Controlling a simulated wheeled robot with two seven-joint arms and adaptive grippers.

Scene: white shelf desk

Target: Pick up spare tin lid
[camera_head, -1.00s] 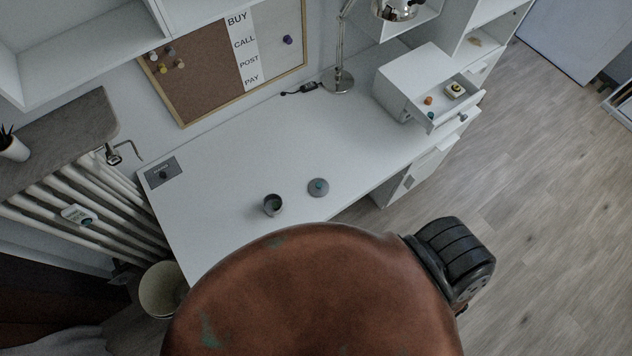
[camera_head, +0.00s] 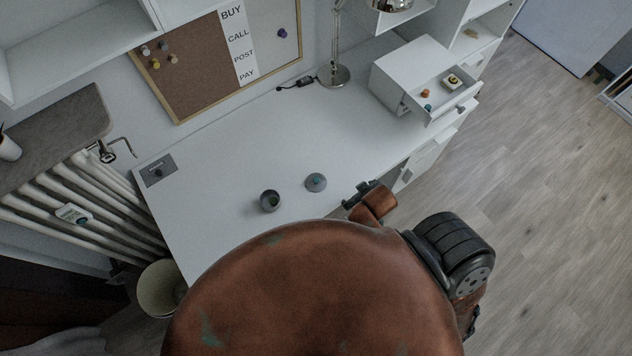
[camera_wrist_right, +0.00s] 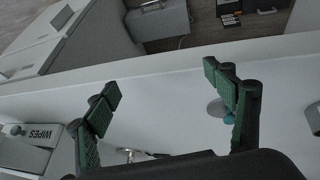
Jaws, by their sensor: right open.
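The tin lid (camera_head: 316,182) is a small grey disc with a teal knob. It lies on the white desk, just right of the open grey tin (camera_head: 270,200). In the right wrist view the lid (camera_wrist_right: 215,107) shows partly behind one finger. My right gripper (camera_head: 358,194) is at the desk's front edge, to the right of the lid and apart from it. In the right wrist view my right gripper (camera_wrist_right: 165,95) has its green-padded fingers spread wide, with nothing between them. My left gripper is in neither view.
An open drawer (camera_head: 452,100) with small items juts out at the desk's right. A chrome lamp base (camera_head: 333,75) stands at the back. A grey plate (camera_head: 158,170) lies at the left. The desk's middle (camera_head: 250,140) is clear.

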